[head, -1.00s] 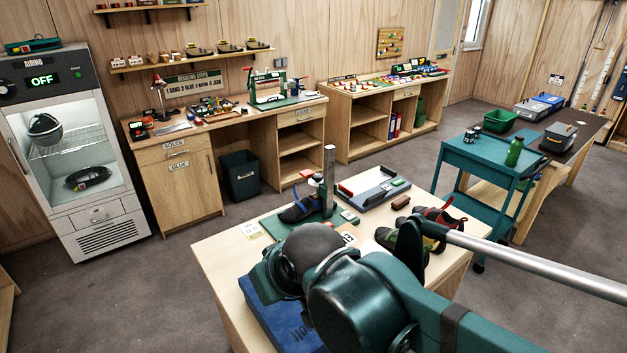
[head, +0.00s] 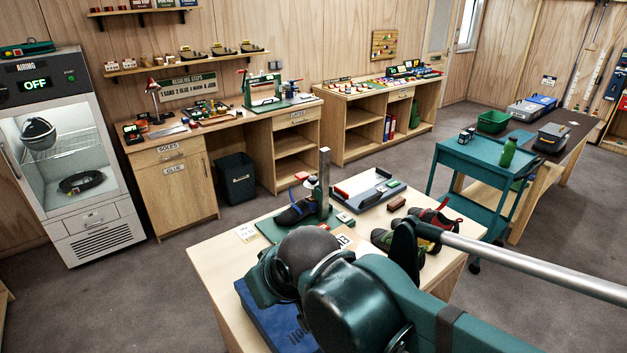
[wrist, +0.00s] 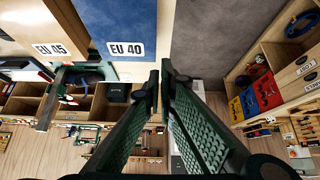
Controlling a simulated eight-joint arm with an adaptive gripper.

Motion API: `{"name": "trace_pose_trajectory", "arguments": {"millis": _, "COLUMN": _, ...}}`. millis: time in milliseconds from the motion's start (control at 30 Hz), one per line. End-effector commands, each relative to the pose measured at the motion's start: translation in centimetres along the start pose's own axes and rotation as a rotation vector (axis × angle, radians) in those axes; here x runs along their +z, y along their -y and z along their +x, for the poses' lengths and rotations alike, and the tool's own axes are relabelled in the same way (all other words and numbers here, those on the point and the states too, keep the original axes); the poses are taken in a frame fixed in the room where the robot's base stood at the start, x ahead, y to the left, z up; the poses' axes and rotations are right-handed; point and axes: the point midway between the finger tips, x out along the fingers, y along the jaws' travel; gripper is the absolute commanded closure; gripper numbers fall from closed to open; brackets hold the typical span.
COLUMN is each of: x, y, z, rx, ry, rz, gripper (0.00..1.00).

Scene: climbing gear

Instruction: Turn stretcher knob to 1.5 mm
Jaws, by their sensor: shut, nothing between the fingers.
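The stretcher stands on the near workbench in the head view, with a grey upright post (head: 324,172) on a green base (head: 268,228). A dark shoe with blue trim (head: 292,213) sits at the post. A small red part (head: 301,175) shows left of the post; I cannot tell whether it is the knob, and no scale is readable. In the wrist view the stretcher's post (wrist: 47,112) appears upside down at left. My gripper (wrist: 163,72) is shut and empty in the wrist view, apart from the stretcher. My arm hides it in the head view.
A blue EU 40 box (wrist: 122,18) lies close to my gripper. A grey tray (head: 366,188), a brown block (head: 396,203) and colourful shoes (head: 432,222) share the bench. A teal cart (head: 472,165) stands at right. Open floor (head: 130,300) lies to the left.

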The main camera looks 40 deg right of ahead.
Motion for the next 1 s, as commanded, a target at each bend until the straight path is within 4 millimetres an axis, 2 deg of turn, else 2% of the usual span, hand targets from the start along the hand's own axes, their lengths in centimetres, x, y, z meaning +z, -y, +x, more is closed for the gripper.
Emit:
{"name": "trace_pose_trajectory", "arguments": {"millis": 33, "x": 0.0, "y": 0.0, "z": 0.0, "rx": 0.000, "ry": 0.000, "rz": 0.000, "gripper": 0.91}}
{"name": "trace_pose_trajectory", "arguments": {"millis": 233, "x": -0.7, "y": -0.2, "z": -0.1, "rx": 0.005, "ry": 0.006, "rz": -0.013, "gripper": 0.65}}
{"name": "trace_pose_trajectory", "arguments": {"millis": 467, "x": -3.4, "y": -1.2, "z": -0.2, "rx": 0.024, "ry": 0.030, "rz": -0.067, "gripper": 0.65}}
{"name": "trace_pose_trajectory", "arguments": {"millis": 1000, "x": -13.1, "y": -5.6, "z": 0.6, "rx": 0.082, "ry": 0.133, "rz": -0.268, "gripper": 0.65}}
